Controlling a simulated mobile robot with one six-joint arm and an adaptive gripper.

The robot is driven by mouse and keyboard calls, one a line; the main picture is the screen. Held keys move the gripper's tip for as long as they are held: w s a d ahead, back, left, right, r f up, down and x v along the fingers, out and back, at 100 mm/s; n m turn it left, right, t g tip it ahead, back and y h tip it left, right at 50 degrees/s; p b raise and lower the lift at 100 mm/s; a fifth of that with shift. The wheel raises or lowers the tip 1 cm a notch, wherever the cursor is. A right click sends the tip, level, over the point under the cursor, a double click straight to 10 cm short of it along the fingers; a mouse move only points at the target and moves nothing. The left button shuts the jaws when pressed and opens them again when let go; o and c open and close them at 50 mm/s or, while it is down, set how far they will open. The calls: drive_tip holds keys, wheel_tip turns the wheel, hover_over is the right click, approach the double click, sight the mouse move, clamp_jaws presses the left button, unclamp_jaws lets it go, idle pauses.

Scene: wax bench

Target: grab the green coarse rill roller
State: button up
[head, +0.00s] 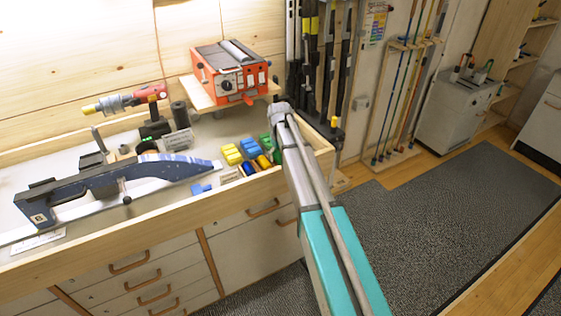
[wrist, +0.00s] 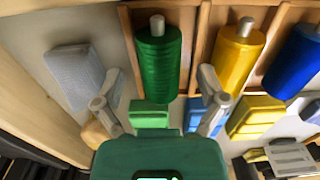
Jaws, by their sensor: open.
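The green roller (wrist: 158,64) is a ribbed green cylinder with a pale metal pin, lying in a wooden slot at the top middle of the wrist view. A little of it shows beside my arm in the head view (head: 277,158). My gripper (wrist: 160,82) is open, its two grey fingers spread to the left and right of the green roller's near end. Nothing is held, and I cannot tell how far the fingertips are from the roller. The yellow roller (wrist: 238,56) and blue roller (wrist: 296,60) lie in neighbouring slots to the right.
Yellow blocks (wrist: 256,117), a green block (wrist: 148,113) and a grey block (wrist: 75,76) lie around the slots. The bench's wooden rim (head: 200,209) runs along the front. A blue ski vise (head: 165,170) and an orange machine (head: 229,72) stand on the left and behind.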

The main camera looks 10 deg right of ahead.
drive_tip(key=shift+c, duration=0.2)
idle(0.3)
clamp_jaws()
